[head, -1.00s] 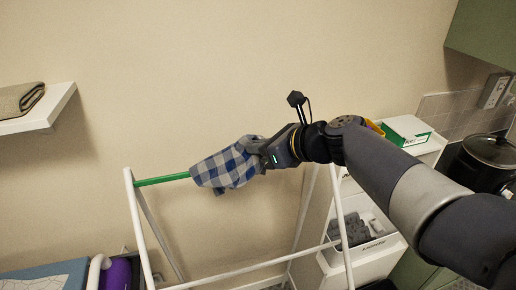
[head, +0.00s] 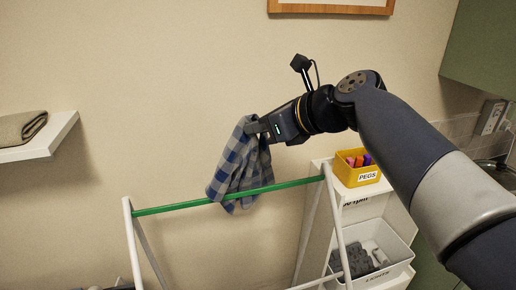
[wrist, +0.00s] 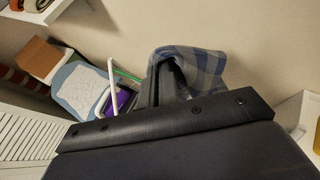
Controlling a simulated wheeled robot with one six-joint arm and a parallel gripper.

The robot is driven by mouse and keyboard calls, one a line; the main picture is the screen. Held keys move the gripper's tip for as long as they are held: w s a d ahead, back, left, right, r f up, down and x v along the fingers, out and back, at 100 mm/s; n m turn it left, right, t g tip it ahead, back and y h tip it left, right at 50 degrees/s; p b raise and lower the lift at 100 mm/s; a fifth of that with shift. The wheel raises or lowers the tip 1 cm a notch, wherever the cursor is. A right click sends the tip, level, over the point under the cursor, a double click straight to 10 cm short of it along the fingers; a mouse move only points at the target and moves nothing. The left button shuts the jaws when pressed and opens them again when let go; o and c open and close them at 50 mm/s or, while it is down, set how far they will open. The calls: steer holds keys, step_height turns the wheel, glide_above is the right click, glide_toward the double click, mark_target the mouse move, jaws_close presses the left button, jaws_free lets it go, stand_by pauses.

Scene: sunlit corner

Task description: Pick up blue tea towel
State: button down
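The blue and white checked tea towel (head: 238,165) hangs from my gripper (head: 259,128) in the head view, above and across the green rail (head: 205,202) of a white drying rack. My gripper is shut on its upper edge. The towel's lower end reaches slightly below the rail; I cannot tell whether it touches it. In the wrist view the towel (wrist: 190,62) shows just beyond the fingers (wrist: 165,82), which hide part of it.
The white rack frame (head: 133,240) stands below. At right, a white shelf unit holds a yellow pegs box (head: 358,170) and a white bin (head: 370,252). A wall shelf (head: 62,130) with a folded grey-brown cloth (head: 22,126) is at left.

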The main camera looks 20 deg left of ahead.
step_height(320, 180, up, 10)
steer(key=shift+f, duration=0.25)
stand_by(0.8)
